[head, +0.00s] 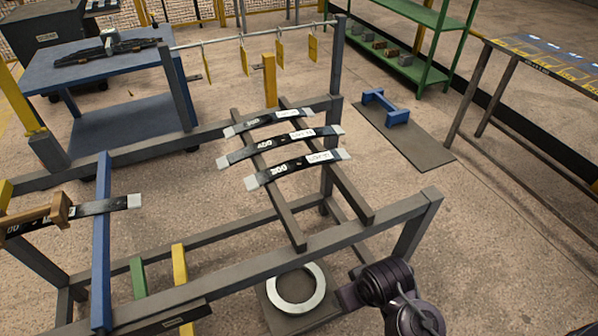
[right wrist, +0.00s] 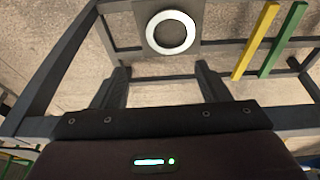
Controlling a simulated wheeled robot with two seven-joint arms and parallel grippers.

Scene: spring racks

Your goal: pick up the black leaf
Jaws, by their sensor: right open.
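Three arched black leaves with pale ends and white labels lie across two dark rails in the head view: a far leaf (head: 271,121), a middle leaf (head: 283,143) and a near leaf (head: 297,168). I cannot tell which one is meant. My right gripper (right wrist: 163,88) shows two dark fingers spread apart with nothing between them in the right wrist view. My right arm is low at the bottom of the head view, apart from the leaves. My left gripper is not in view.
The grey rack frame (head: 340,245) surrounds the rails. A pale ring (head: 296,307) lies on a plate near its front and also shows in the right wrist view (right wrist: 171,15). Yellow and green bars stand left of it. A blue cart (head: 110,75) and green shelf (head: 440,45) are behind.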

